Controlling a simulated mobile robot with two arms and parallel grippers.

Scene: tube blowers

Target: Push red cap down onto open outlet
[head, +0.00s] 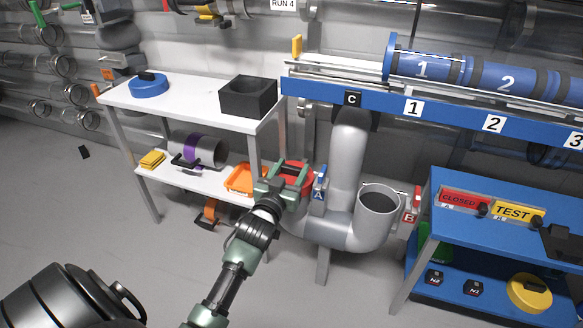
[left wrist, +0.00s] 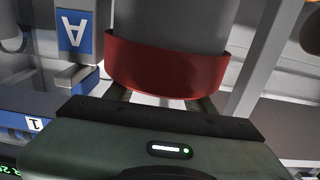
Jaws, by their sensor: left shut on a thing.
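The red cap (head: 296,172) is at the outlet by the blue A label (head: 319,190), on the left arm of the grey branched pipe (head: 335,231). My left gripper (head: 287,183) is shut on the cap and hides much of it and the outlet rim. In the left wrist view the cap (left wrist: 165,68) shows as a red band against the end of the grey outlet pipe (left wrist: 170,22), beside the upside-down A label (left wrist: 74,32). I cannot tell how far down it sits. The outlet (head: 380,200) by the red B label is uncovered. My right gripper is not in view.
A white shelf (head: 190,103) with a black box (head: 248,96) stands left of the pipe. A blue cart (head: 445,200) with CLOSED and TEST signs stands at the right. A blue rail (head: 450,117) runs above.

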